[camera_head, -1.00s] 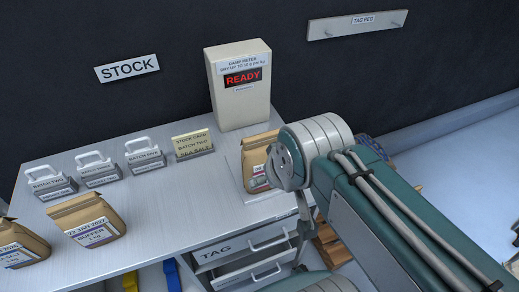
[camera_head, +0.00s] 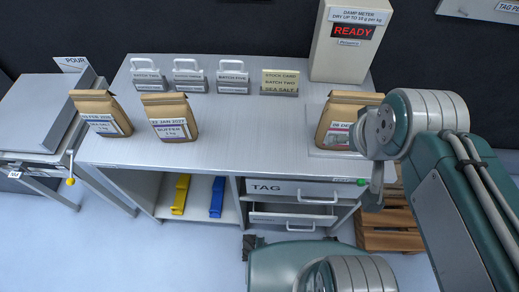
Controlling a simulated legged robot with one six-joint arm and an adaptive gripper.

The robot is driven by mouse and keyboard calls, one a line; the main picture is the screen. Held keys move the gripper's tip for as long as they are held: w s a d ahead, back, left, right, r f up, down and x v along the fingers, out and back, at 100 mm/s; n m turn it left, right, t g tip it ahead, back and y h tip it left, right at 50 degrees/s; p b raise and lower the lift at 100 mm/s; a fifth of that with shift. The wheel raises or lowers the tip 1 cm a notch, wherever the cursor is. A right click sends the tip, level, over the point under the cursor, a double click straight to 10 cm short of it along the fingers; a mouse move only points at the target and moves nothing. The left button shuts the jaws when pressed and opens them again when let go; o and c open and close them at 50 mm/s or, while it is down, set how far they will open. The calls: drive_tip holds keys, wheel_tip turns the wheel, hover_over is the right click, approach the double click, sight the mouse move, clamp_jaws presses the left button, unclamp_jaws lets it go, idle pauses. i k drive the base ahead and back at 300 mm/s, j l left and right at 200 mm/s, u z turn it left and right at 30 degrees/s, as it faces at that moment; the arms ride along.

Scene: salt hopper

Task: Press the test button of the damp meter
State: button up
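The damp meter (camera_head: 322,50) is a cream upright box at the back right of the bench, with a lit red READY display (camera_head: 351,31) and a label reading dry up to 10 g per kg. A brown paper bag (camera_head: 336,120) stands on a pale plate (camera_head: 325,153) in front of it. A small green spot (camera_head: 362,182) shows at the bench's front edge beside my arm; I cannot tell whether it is the test button. My green and grey arm covers the area right of the bag.
Two more brown bags, one left (camera_head: 101,113) and one labelled buffer (camera_head: 169,117), stand on the bench. Several handled batch blocks and a stock card (camera_head: 280,82) line its back. The TAG drawer (camera_head: 290,189) is below; a lower drawer (camera_head: 290,216) looks partly open. A wooden pallet (camera_head: 390,230) is at right.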

sight(361, 183)
drive_tip(key=k+l+u, duration=0.5)
drive_tip(key=k+u, duration=0.15)
drive_tip(key=k+l+u, duration=0.1)
drive_tip(key=k+u, duration=0.2)
drive_tip(key=k, duration=0.2)
drive_tip(key=l+z, duration=0.25)
drive_tip(key=z, duration=0.25)
drive_tip(key=k+l, duration=0.05)
